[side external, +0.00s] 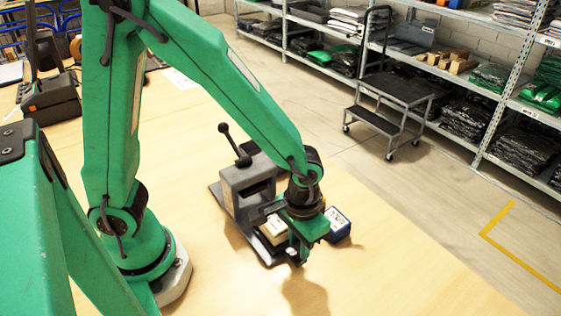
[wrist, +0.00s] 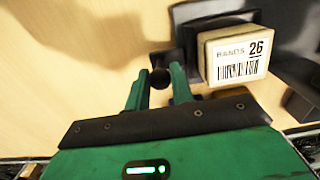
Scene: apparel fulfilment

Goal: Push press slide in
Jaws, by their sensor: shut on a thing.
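The grey press (side external: 246,185) stands on the wooden table, with its lever and dark ball (side external: 224,128) sticking up. Its dark slide (side external: 268,250) is out in front of the press body. A box with a white label reading BANDS 26 (wrist: 235,60) sits on the slide; it also shows in the side view (side external: 273,228). My gripper (wrist: 158,84) is shut on a dark round knob (wrist: 160,78), which shows between the two green fingers beside the box. In the side view my gripper (side external: 297,256) is low at the front of the slide, partly hiding it.
A small blue and white box (side external: 339,222) stands just right of my gripper. Bare table (side external: 390,285) lies to the right and front. A dark device (side external: 50,95) is at the back left. Shelving and a step stool (side external: 395,95) stand beyond the table.

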